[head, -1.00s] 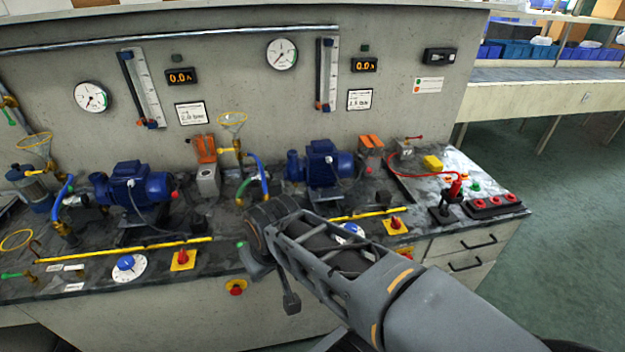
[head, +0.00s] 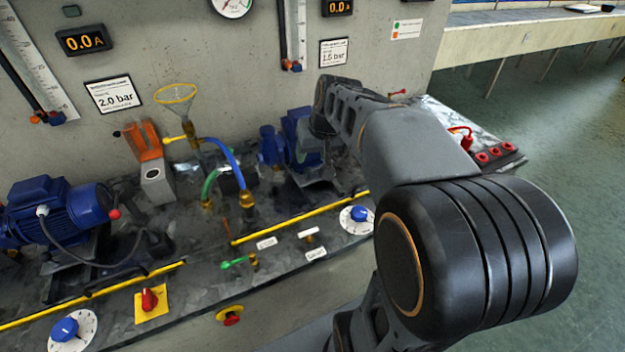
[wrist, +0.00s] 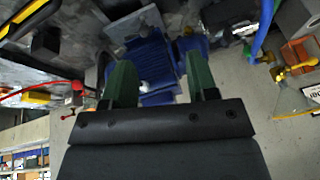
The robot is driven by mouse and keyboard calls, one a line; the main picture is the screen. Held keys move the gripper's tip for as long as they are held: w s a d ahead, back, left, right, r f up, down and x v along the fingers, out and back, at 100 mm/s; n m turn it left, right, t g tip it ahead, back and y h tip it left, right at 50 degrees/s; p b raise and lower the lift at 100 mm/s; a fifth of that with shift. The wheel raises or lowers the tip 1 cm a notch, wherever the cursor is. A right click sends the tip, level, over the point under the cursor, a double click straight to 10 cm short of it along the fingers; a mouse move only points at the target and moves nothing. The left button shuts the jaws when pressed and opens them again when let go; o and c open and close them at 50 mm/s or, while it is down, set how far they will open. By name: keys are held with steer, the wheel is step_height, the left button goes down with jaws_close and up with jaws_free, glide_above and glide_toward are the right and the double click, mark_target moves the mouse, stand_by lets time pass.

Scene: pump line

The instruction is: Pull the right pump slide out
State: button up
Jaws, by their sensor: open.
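The right pump, with a blue motor (head: 293,140), stands on the bench behind the end of my arm, which covers part of it. In the wrist view the finned blue motor (wrist: 152,52) lies beyond and between my fingers. My gripper (wrist: 159,72) has two green fingers set wide apart, with nothing held between them. I cannot tell how near the fingertips are to the pump. The right pump's slide and any handle on it cannot be made out clearly behind my arm.
A left pump (head: 55,212) stands on the bench. Blue hose (head: 222,160), a funnel (head: 176,95) and an orange-topped block (head: 152,170) lie between the pumps. A yellow strip (head: 300,218) and a dial (head: 357,219) are along the front. Red buttons (head: 495,154) are at right.

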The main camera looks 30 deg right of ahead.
steer(key=b, duration=0.2)
glide_toward(309, 168)
steer(key=shift+m+t, duration=0.3)
steer(key=shift+m, duration=0.1)
steer(key=x, duration=0.6)
steer(key=b+x, duration=0.1)
steer(key=x, duration=0.2)
steer(key=shift+s+f, duration=0.15)
steer(key=shift+f, duration=0.35)
jaws_close()
